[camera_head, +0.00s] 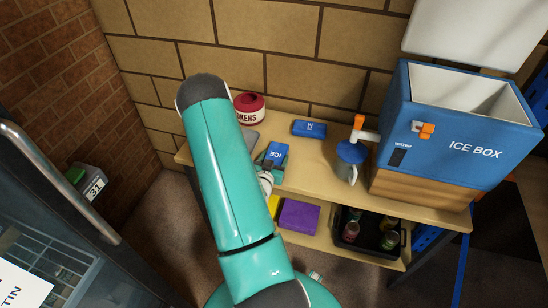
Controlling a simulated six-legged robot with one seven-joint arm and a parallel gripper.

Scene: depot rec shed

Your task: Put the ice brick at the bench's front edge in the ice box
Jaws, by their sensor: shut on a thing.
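A blue ice brick (277,151) with white ICE lettering is at the front part of the bench (318,170). My gripper (268,168), partly hidden behind my teal arm, is shut on this brick. I cannot tell whether the brick still touches the bench top. A second blue brick (309,128) lies flat farther back, near the wall. The blue ice box (448,135) stands at the right on a wooden block, to the right of my gripper. Its white lid (475,30) is raised and its pale inside shows, with no brick visible in it.
A blue-lidded jug (350,160) stands beneath the box's orange-handled tap (358,128), between my gripper and the box. A red tokens tin (249,108) stands at the back left. The lower shelf holds a purple block (298,216) and a black crate (370,238) with several jars.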

